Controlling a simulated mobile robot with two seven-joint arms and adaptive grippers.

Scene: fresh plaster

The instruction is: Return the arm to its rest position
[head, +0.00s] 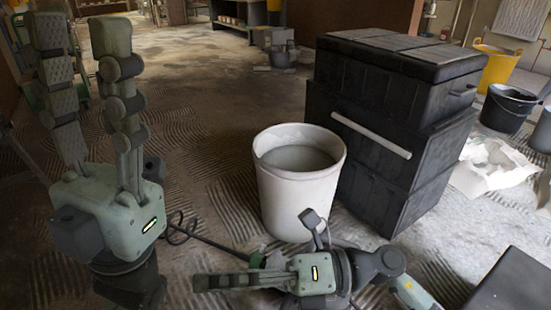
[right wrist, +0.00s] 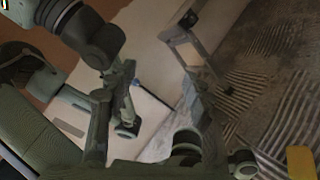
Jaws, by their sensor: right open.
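My left gripper (head: 80,35) stands at the left of the head view with its fingers pointing up, spread apart, and nothing between them. My right gripper (head: 254,250) is low in the middle of the head view, in front of the white bucket (head: 294,215). Its fingers are spread, one pointing left and one pointing up, with nothing held. In the right wrist view the fingers of my right gripper (right wrist: 152,70) are also apart with no object between them. I cannot tell whether the right gripper touches the bucket.
A stack of black toolboxes (head: 385,145) stands right of the bucket. Further right are a yellow bucket (head: 495,66), a black bucket (head: 508,108) and crumpled white sheeting (head: 492,165). The streaked floor (head: 215,120) behind my left gripper is mostly clear.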

